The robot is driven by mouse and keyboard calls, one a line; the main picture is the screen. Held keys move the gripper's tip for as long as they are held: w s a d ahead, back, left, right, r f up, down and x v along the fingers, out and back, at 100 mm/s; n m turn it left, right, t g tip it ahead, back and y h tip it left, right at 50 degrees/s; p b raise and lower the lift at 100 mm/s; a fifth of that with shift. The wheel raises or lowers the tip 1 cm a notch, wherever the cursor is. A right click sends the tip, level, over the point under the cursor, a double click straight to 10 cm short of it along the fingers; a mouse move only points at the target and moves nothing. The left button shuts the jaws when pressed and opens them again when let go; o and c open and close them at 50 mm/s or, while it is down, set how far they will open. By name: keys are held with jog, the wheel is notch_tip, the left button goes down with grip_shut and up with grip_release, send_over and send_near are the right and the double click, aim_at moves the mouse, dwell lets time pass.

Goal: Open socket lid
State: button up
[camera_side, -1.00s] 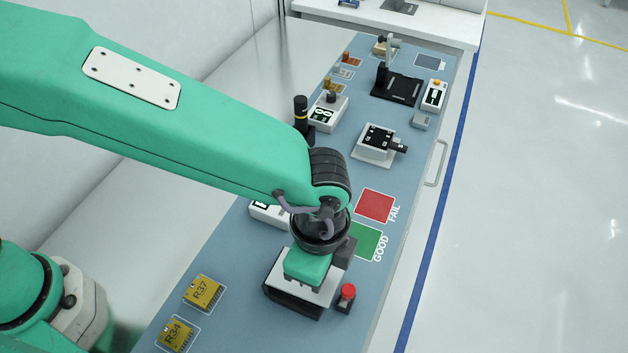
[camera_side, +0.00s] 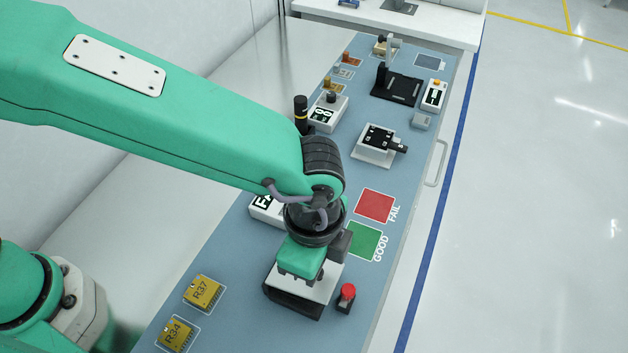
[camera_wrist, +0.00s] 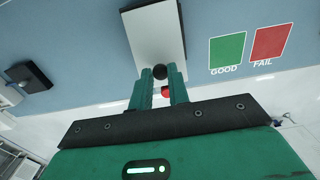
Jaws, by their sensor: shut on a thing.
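The test socket is a dark box (camera_side: 292,303) near the front of the blue bench top in the side view, with a white lid (camera_side: 321,288) above it. The lid also shows in the wrist view as a white plate (camera_wrist: 153,35) with a dark edge, beyond my fingers. My gripper (camera_side: 315,276) is over the lid. I cannot tell how far the lid is tilted.
A red button (camera_side: 347,291) on a dark block stands just right of the socket. Green GOOD (camera_side: 363,240) and red FAIL (camera_side: 375,206) squares lie beyond it. Chips R37 (camera_side: 203,292) and R34 (camera_side: 175,334) lie to the left. A white display box (camera_side: 267,209) stands behind my gripper.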

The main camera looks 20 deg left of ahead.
jog(key=shift+a+r, duration=0.1)
jog(key=shift+a, duration=0.1)
jog(key=shift+a+r, duration=0.2)
jog(key=shift+r, duration=0.05)
jog(key=shift+a+r, duration=0.15)
grip_shut()
jog(key=shift+a+r, duration=0.5)
jog(key=shift+r, duration=0.05)
dwell(0.4)
jog(key=o, duration=0.6)
grip_release()
jog(key=shift+r, duration=0.1)
